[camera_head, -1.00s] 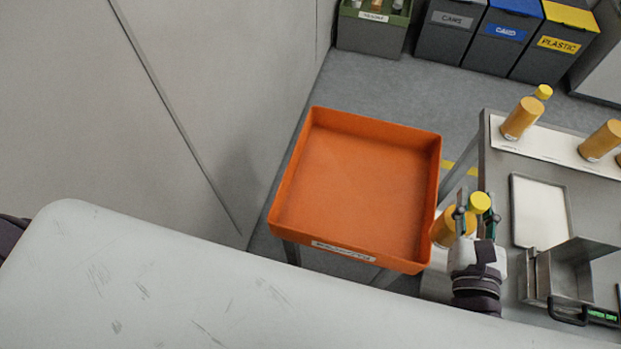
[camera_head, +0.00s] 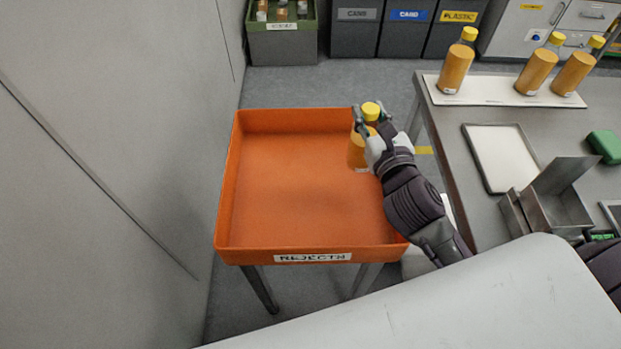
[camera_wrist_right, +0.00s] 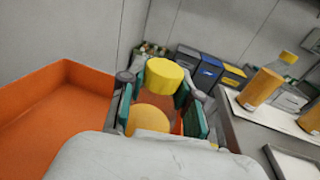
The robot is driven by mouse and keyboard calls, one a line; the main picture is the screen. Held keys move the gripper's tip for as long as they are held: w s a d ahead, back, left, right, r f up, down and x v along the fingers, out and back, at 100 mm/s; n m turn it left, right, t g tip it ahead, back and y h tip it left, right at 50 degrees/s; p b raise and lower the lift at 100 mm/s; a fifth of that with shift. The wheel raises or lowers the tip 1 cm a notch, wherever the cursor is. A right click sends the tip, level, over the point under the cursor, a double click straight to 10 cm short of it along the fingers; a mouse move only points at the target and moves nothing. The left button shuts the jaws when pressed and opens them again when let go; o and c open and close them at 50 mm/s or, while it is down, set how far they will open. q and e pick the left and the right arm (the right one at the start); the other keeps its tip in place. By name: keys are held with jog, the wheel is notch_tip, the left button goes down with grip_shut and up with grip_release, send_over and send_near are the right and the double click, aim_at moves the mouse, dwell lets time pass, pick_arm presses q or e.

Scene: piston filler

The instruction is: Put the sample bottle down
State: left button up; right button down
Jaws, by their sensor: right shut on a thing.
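The sample bottle (camera_head: 357,152) has an orange body and a yellow cap, and is upright in my right gripper (camera_head: 372,116). In the head view it shows over the right side of the orange tray labelled REJECTS (camera_head: 300,185); I cannot tell whether its base touches the tray floor. The right wrist view shows the yellow cap (camera_wrist_right: 164,73) between the green-padded fingers (camera_wrist_right: 166,104), which are shut on the bottle. The tray is otherwise empty. My left gripper is not in view.
A steel table (camera_head: 447,118) stands to the right, with several similar bottles on a white strip (camera_head: 500,93), a shallow white-lined tray (camera_head: 503,158) and a metal holder (camera_head: 548,205). Bins (camera_head: 354,30) line the back. A wall (camera_head: 110,150) rises at left.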

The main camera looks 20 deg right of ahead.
jog(key=w+a+f+b, duration=0.3)
jog(key=a+f, duration=0.7)
jog(key=shift+w+a+f, duration=0.2)
jog(key=shift+a, duration=0.15)
jog(key=shift+f+b, duration=0.15)
jog(key=shift+b, duration=0.15)
jog(key=c, duration=0.8)
grip_release()
